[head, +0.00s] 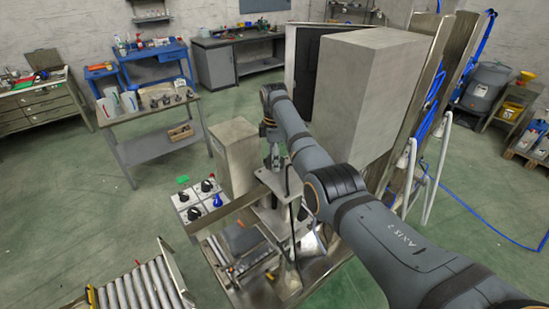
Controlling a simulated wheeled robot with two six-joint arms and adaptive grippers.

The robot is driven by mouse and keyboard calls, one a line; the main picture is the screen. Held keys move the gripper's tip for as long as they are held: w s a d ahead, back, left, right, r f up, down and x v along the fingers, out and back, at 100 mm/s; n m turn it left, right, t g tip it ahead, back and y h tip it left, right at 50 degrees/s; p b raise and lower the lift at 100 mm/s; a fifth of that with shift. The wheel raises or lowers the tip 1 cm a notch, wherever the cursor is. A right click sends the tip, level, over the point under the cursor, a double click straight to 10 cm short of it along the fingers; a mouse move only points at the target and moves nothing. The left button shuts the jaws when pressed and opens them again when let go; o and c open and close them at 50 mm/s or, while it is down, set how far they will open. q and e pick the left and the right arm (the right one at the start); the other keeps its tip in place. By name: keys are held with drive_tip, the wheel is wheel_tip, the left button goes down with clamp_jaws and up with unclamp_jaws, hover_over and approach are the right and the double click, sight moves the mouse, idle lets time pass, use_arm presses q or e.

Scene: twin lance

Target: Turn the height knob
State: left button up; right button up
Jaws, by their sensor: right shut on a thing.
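My right arm comes in from the lower right, bends at the top, and its right gripper (273,158) points down over the machine's metal plate. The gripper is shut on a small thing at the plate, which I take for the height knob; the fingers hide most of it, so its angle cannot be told. The metal plate (296,193) stands on the machine in the middle. To its left is a control panel (193,203) with several black knobs and a blue one (217,200). My left gripper is not in view.
A grey box-shaped housing (235,158) stands close left of the gripper, and a tall grey cabinet (365,95) behind to the right. A roller conveyor (140,288) is at the lower left. A cart (155,115) stands farther back.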

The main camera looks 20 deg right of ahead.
drive_tip(key=n, duration=0.5)
drive_tip(key=shift+n, duration=0.3)
drive_tip(key=n, duration=0.4)
drive_tip(key=shift+n, duration=0.4)
drive_tip(key=o, duration=1.1)
drive_tip(key=shift+o, duration=0.2)
wheel_tip(320, 180, up, 12)
